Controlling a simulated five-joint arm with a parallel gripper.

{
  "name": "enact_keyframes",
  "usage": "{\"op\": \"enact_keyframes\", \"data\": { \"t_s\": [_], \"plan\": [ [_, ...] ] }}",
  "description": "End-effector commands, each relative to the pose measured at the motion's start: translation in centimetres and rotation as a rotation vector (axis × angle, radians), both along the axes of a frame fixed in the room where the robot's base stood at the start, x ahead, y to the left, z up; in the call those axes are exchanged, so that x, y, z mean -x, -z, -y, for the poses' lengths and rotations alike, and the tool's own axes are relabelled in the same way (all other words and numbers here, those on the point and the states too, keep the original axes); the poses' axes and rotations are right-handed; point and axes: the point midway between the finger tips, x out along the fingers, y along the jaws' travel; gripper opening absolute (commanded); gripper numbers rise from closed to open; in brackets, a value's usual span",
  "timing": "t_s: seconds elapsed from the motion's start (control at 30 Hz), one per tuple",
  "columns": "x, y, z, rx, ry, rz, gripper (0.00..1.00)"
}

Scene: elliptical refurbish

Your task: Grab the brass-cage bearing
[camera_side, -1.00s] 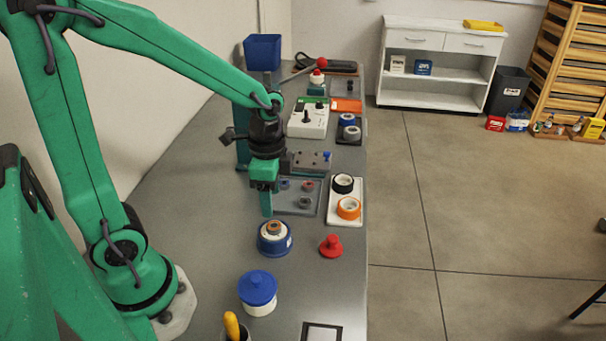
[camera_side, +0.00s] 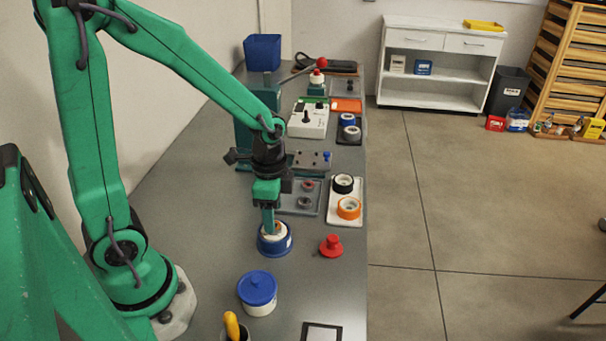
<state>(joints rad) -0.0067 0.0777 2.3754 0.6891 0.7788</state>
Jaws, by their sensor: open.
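A small brown, brass-coloured ring (camera_side: 279,229), which looks like the brass-cage bearing, sits on a round blue-and-white holder (camera_side: 277,246) on the bench. My gripper (camera_side: 269,229) points down at it, with its fingers open. The fingers cover the left part of the ring; I cannot tell whether they touch it or straddle it. Behind my gripper, a grey tray (camera_side: 289,210) holds a small reddish ring (camera_side: 308,186) and a dark grey ring (camera_side: 304,202). The tray's left part is hidden by my gripper.
A red knob-shaped piece (camera_side: 331,246) stands right of the holder, and a blue-lidded white jar (camera_side: 257,293) stands in front. A white tray (camera_side: 345,215) with black and orange rolls lies behind right.

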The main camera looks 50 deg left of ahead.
Motion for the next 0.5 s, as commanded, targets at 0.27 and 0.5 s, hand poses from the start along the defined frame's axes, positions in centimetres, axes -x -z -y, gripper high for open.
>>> {"op": "enact_keyframes", "data": {
  "t_s": [0.27, 0.5],
  "plan": [
    [-0.1, 2.6, 0.0, 0.0, 0.0, -0.001, 0.57],
    [-0.1, 3.2, 0.0, 0.0, 0.0, 0.0, 0.57]
  ]
}}
